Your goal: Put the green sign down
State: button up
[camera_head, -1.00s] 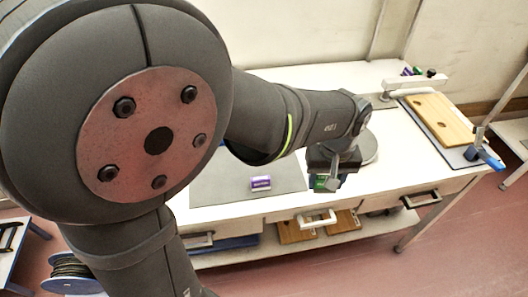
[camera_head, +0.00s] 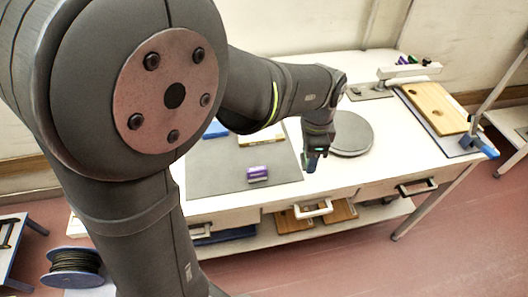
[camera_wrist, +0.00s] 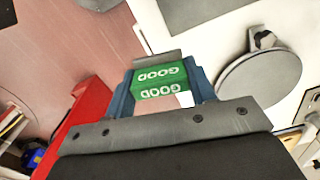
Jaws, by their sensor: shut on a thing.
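The green sign (camera_wrist: 160,78) is a small block lettered GOOD in white, and the wrist view shows it between the two blue fingers of my gripper (camera_wrist: 163,85). My gripper is shut on it. In the head view my gripper (camera_head: 314,161) is near the front edge of the white table (camera_head: 335,180), between the grey mat (camera_head: 215,182) and the round grey disc (camera_head: 352,134). The sign is mostly hidden there. I cannot tell how high it is above the table.
A purple sign (camera_head: 258,174) sits on the grey mat near its front right. A blue thing (camera_head: 215,130) and a pale yellow one (camera_head: 262,140) are behind it, partly hidden by my arm. A wooden board (camera_head: 437,107) lies at the right. Table between mat and disc looks clear.

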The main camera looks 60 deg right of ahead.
jog(key=m, duration=0.2)
jog(key=w+m, duration=0.1)
jog(key=m, duration=0.2)
jog(key=w+m, duration=0.1)
jog(key=m, duration=0.1)
jog(key=shift+d, duration=0.4)
jog(key=w+m, duration=0.1)
jog(key=m, duration=0.8)
send_over(265, 153)
notch_tip(265, 153, down, 7)
jog(key=shift+r, duration=0.1)
jog(key=shift+w+f, duration=0.1)
jog(key=shift+f, duration=1.95)
jog(key=shift+f, duration=0.2)
jog(key=o, duration=1)
jog(key=shift+c, duration=0.2)
